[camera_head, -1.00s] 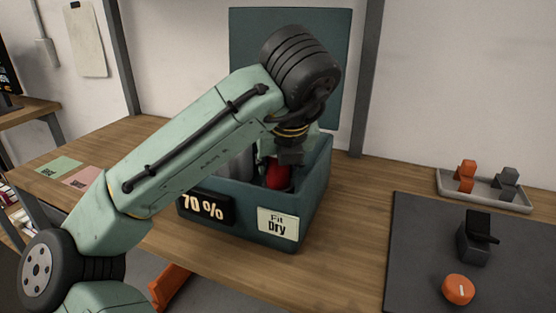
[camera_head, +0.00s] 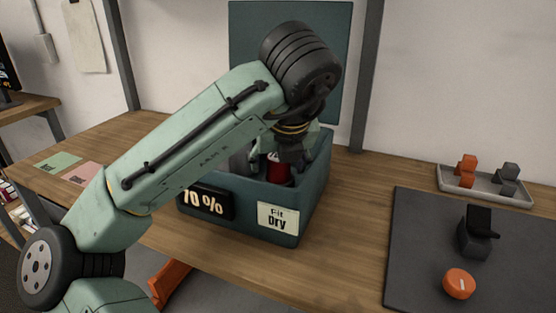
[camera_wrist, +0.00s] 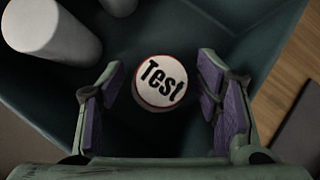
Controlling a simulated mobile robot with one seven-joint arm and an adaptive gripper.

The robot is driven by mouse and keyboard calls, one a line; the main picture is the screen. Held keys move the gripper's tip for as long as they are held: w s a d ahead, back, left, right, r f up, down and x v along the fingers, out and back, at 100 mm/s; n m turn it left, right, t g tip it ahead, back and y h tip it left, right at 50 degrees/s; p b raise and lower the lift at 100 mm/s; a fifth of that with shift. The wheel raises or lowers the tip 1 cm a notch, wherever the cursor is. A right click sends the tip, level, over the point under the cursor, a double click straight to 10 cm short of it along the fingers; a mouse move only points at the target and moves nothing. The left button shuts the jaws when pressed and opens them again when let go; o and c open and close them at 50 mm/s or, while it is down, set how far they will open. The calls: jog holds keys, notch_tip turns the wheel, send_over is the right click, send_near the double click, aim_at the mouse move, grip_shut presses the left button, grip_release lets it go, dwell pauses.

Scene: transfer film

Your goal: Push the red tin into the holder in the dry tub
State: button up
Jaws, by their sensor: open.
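The red tin (camera_head: 279,172) stands in the teal dry tub (camera_head: 316,190), which carries a "Fit Dry" label (camera_head: 278,221). In the wrist view the tin shows its round white "Test" lid (camera_wrist: 160,81) with a thin red rim. My gripper (camera_wrist: 160,70) is open, with one purple-padded finger on each side of the lid and a gap to both. In the head view my gripper (camera_head: 296,158) is down at the tub, partly in front of the tin. I cannot make out the holder, nor whether the tin is seated in it.
The tub walls are close around my gripper. A "70 %" display (camera_head: 205,203) is on the front. A tray (camera_head: 485,192) of blocks stands far right.

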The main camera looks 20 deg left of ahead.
jog(key=v, duration=1.1)
jog(key=shift+s+r, duration=0.2)
jog(key=shift+r, duration=0.1)
